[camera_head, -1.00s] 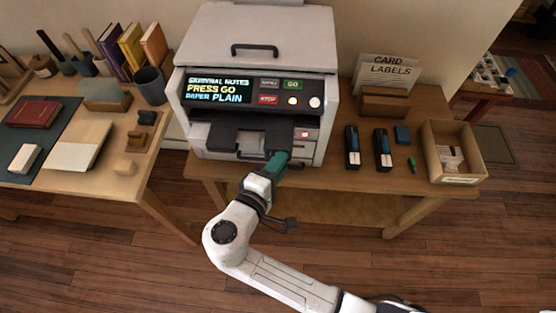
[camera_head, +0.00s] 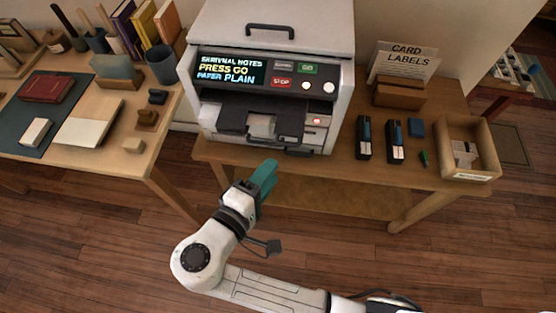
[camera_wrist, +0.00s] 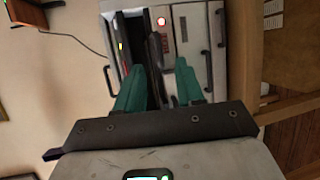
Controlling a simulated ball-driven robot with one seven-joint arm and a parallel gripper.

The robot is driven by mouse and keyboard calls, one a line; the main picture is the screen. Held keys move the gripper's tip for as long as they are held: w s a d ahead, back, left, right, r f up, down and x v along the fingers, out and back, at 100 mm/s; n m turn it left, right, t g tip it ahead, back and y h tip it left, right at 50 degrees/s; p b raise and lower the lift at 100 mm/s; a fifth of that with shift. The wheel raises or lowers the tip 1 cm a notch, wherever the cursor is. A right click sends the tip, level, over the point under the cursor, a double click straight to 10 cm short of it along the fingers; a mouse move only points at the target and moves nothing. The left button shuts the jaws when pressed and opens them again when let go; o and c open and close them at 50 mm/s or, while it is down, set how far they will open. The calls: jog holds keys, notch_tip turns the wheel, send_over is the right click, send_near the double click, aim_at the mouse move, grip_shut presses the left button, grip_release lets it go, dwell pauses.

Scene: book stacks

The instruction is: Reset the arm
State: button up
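My white arm reaches up from the bottom of the head view. My gripper (camera_head: 264,174) has teal fingers and hangs in front of the printer (camera_head: 341,97), clear of it. In the wrist view my gripper (camera_wrist: 157,75) has its two teal fingers spread apart with nothing held between them; the printer front (camera_wrist: 193,45) lies beyond, turned sideways. The printer's screen (camera_head: 230,70) reads "PRESS GO" and "PAPER PLAIN". A white sheet or card (camera_head: 262,126) shows in the dark output tray.
The printer stands on a wooden table (camera_head: 345,176) with two dark staplers (camera_head: 364,139) (camera_head: 395,142), an open wooden box (camera_head: 452,126) and a "CARD LABELS" sign (camera_head: 403,62). A desk (camera_head: 100,148) with books and a cup stands at left. Floor in front is open.

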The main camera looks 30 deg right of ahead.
jog(key=shift+v, duration=1)
jog(key=s+d+f+m+g+y, duration=0.2)
jog(key=s+d+f+g+y, duration=0.1)
jog(key=d+f, duration=0.3)
jog(key=s+d+f+m+g+y, duration=0.1)
jog(key=s+d+f+g+y, duration=0.2)
jog(key=d, duration=0.5)
jog(key=s+d+f+m+y, duration=0.1)
jog(key=s+d+m+y, duration=0.1)
jog(key=s, duration=0.3)
jog(key=s+d+f+m+g+y, duration=0.1)
jog(key=s+d+f+m+y, duration=0.1)
jog(key=s+y, duration=0.3)
jog(key=shift+f+m, duration=0.2)
jog(key=shift+m, duration=0.1)
jog(key=shift+d, duration=0.1)
